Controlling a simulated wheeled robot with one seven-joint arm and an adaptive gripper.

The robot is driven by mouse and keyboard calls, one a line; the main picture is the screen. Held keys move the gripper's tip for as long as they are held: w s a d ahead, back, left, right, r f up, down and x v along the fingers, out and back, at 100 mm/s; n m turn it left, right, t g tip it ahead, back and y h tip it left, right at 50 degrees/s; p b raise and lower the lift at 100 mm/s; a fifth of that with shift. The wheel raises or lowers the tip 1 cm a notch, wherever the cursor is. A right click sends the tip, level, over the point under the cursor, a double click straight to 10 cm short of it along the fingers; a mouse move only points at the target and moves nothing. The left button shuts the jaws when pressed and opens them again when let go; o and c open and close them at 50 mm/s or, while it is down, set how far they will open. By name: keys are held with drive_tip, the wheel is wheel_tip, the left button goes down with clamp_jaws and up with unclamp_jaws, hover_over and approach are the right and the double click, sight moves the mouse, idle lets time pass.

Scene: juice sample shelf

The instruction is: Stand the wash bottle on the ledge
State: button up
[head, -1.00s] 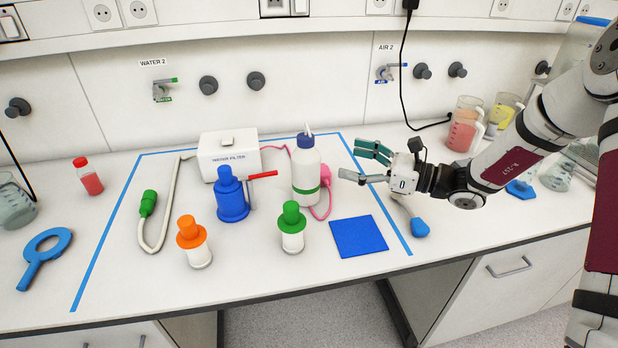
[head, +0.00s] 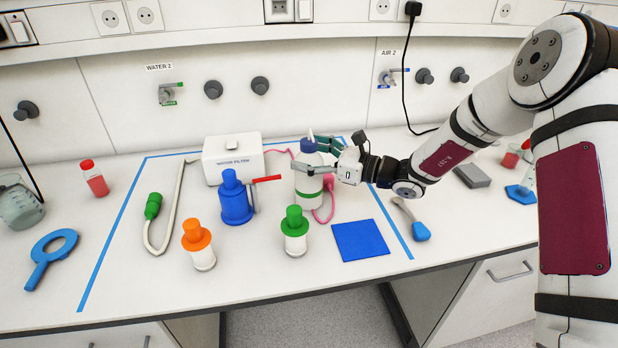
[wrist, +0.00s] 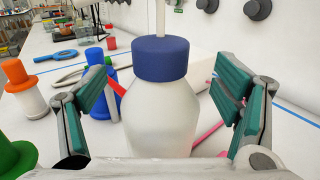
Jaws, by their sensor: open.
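The wash bottle (head: 308,190) stands upright on the bench, white with a green band, a blue cap and a thin spout. My gripper (head: 305,156) is at its upper part, reaching in from the right. In the wrist view, the bottle (wrist: 163,115) stands between the open, green-padded fingers, with a visible gap on each side. Its cap (wrist: 160,58) is in the middle of that view. The fingers partly hide the bottle's shoulder in the head view. A white ledge (head: 240,42) runs along the wall above the bench; I see nothing standing on its visible part.
A blue pump-like vessel (head: 236,205) and the white water filter box (head: 232,165) stand left of the bottle. A pink tube (head: 328,208) lies close by the bottle. A black cable hangs at right.

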clamp_jaws()
idle(0.3)
drive_tip(key=shift+r, duration=0.1)
